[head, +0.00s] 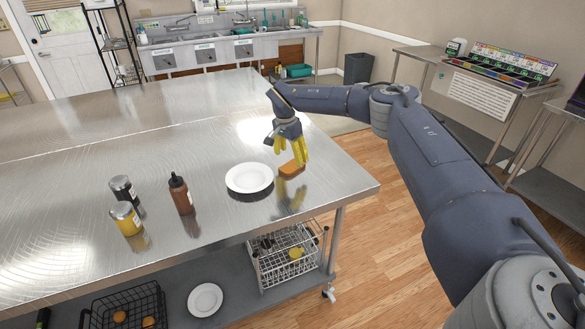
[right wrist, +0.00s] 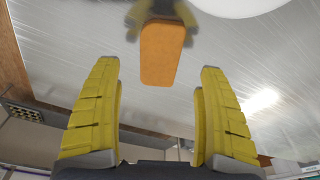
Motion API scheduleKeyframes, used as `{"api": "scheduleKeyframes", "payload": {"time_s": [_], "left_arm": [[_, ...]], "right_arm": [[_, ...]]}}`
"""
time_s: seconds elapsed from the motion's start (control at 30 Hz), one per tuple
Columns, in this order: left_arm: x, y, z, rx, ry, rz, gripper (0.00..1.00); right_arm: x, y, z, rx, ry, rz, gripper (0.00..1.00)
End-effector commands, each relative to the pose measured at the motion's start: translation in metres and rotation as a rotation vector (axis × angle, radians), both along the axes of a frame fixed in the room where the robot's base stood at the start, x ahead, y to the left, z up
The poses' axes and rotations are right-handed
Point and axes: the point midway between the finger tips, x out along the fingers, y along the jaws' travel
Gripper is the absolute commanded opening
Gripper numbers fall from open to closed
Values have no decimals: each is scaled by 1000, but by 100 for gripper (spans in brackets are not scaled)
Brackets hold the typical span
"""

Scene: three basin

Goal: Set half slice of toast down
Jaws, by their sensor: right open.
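The half slice of toast (head: 292,169) is an orange-brown piece lying on the steel table (head: 215,130), just right of a white plate (head: 249,178). It also shows in the right wrist view (right wrist: 161,54), flat on the metal beyond the fingertips. My right gripper (head: 295,158) has yellow fingers and is close above the toast in the head view. My left gripper is in neither view.
Below, the lower shelf holds another plate (head: 205,300), a wire rack (head: 287,258) and a black basket (head: 125,305). The far tabletop is clear.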

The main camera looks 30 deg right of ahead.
Motion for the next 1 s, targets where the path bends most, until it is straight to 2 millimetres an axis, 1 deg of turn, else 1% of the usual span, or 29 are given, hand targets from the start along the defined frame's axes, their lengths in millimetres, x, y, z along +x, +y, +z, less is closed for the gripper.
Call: {"api": "scheduleKeyframes", "payload": {"time_s": [0.23,0.4,0.53,0.77,0.87,1.0], "left_arm": [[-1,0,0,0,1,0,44],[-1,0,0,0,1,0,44],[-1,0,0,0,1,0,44],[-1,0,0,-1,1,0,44],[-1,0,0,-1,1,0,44],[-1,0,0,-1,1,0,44]], "right_arm": [[-1,-3,-30,0,2,0,76],[0,-5,-45,0,2,-1,76],[1,-6,-50,0,1,0,76],[1,-6,-50,0,0,0,76],[1,-6,-50,0,0,0,67],[1,-6,-50,0,1,0,50]]}}
